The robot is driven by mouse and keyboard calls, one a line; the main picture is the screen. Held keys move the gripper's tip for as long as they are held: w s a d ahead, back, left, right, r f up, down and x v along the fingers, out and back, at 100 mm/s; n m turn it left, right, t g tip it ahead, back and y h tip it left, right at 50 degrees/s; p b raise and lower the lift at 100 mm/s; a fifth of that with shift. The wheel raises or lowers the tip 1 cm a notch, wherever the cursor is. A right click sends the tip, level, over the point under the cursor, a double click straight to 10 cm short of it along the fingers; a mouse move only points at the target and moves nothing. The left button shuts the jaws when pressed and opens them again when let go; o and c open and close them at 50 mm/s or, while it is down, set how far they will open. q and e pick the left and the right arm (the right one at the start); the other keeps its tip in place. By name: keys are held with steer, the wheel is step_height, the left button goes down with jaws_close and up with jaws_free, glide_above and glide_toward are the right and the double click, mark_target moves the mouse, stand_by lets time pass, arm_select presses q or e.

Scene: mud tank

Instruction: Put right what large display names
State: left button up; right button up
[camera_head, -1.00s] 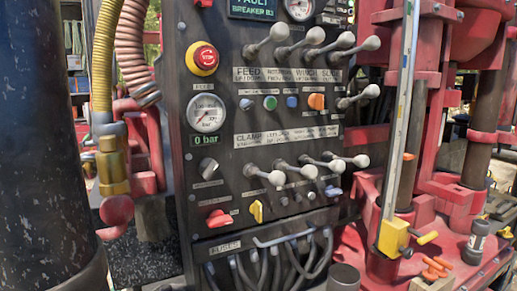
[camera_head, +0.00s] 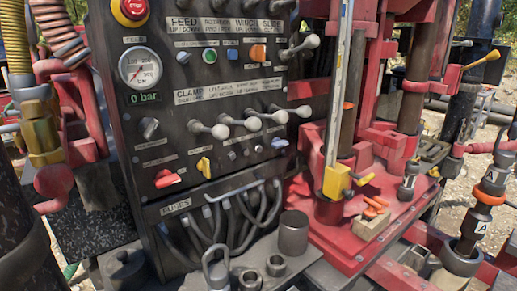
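The dark control panel (camera_head: 105,110) stands at left centre. Its large display is outside the current view. A red rotary switch (camera_head: 168,178) and a yellow one (camera_head: 204,165) sit low on the panel, with a grey knob (camera_head: 148,128) above. Below them is a bay labelled FUSES (camera_head: 176,207) with a grey handle (camera_head: 236,190) and several dark cables (camera_head: 240,222). Any breaker labels are too small to read. Neither of my grippers is in view.
Lever handles (camera_head: 240,128) project from the panel. The gauge (camera_head: 140,66) sits above a 0 bar readout (camera_head: 151,97). A red base (camera_head: 350,238) carries a yellow block (camera_head: 336,182) and a small tray (camera_head: 373,226). Tools marked A (camera_head: 483,226) stand at right.

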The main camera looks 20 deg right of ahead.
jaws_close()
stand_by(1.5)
